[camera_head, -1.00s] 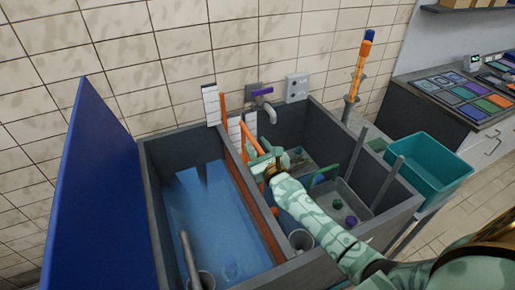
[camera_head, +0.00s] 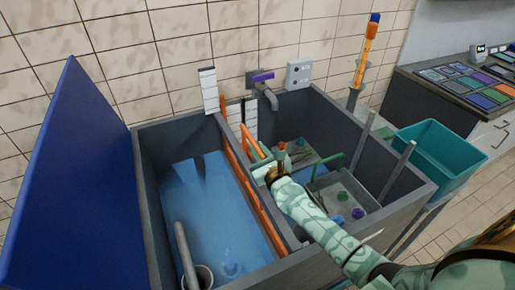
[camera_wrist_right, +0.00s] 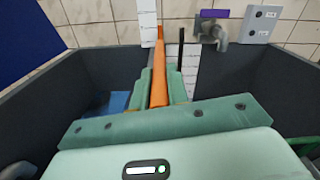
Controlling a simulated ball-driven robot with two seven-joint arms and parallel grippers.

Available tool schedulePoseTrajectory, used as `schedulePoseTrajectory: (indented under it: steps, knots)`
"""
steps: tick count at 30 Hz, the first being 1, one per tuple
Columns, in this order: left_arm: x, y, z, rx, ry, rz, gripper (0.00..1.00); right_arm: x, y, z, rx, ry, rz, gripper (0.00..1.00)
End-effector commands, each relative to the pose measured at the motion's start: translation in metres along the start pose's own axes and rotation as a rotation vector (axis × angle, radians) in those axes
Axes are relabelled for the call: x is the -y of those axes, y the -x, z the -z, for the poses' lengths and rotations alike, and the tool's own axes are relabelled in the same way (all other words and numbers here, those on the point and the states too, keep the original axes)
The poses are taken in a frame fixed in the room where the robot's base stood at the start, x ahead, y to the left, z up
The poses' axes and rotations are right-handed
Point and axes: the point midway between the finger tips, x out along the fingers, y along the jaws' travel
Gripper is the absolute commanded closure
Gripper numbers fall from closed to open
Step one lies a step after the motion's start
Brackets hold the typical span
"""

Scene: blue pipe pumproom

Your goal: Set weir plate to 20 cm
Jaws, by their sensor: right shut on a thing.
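The orange weir plate (camera_head: 254,200) stands along the divider between the water-filled left basin and the right basin. An orange upright bar rises at its back end. My right gripper (camera_head: 262,170) is at the orange handle piece (camera_head: 250,141) above the divider. In the right wrist view, my right gripper (camera_wrist_right: 160,88) has its two green fingers shut on the orange bar (camera_wrist_right: 159,70) between them. White marked scales stand at the back, one on the left (camera_head: 208,90) and one behind the handle (camera_head: 236,118). Their markings are too small to read. My left gripper is not in view.
A tap with a purple handle (camera_head: 262,77) and a grey wall box (camera_head: 298,75) are behind the tank. A grey tray (camera_head: 345,195) sits in the right basin. A blue panel (camera_head: 75,180) stands at left, a teal bin (camera_head: 440,155) at right.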

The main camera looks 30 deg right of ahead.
Motion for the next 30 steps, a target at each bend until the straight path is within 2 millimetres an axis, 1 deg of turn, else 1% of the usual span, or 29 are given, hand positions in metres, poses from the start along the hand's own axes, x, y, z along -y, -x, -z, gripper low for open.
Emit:
schedulePoseTrajectory:
  steps: [1, 10, 11, 12, 13, 20, 23, 26, 29, 30]
  knots:
    - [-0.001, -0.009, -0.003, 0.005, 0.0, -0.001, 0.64, -0.002, 0.001, 0.011, -0.005, 0.0, -0.002, 1.0]
    - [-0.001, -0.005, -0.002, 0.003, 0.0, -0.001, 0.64, -0.001, 0.0, 0.006, -0.001, 0.0, -0.001, 1.0]
    - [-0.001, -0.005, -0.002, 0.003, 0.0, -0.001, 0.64, -0.001, 0.0, 0.006, 0.0, 0.0, -0.001, 0.78]
    - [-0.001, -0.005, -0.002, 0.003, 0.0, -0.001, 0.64, -0.001, 0.0, 0.006, 0.0, 0.0, -0.001, 0.67]
    - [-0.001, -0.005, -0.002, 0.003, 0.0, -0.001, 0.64, -0.001, 0.0, 0.006, 0.0, 0.0, -0.001, 0.62]
    - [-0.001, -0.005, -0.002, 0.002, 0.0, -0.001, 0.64, -0.001, 0.0, 0.006, 0.0, 0.0, -0.001, 0.62]
    - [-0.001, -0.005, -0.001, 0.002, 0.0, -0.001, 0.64, -0.001, 0.004, 0.006, -0.001, 0.0, -0.001, 0.62]
    - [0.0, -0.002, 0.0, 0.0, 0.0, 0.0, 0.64, -0.001, 0.015, 0.006, -0.001, 0.0, -0.001, 0.62]
    - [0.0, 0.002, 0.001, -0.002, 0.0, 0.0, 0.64, -0.001, 0.037, 0.006, -0.002, 0.001, -0.001, 0.62]
    - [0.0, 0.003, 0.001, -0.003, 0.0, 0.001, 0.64, -0.001, 0.048, 0.006, -0.003, 0.001, -0.002, 0.62]
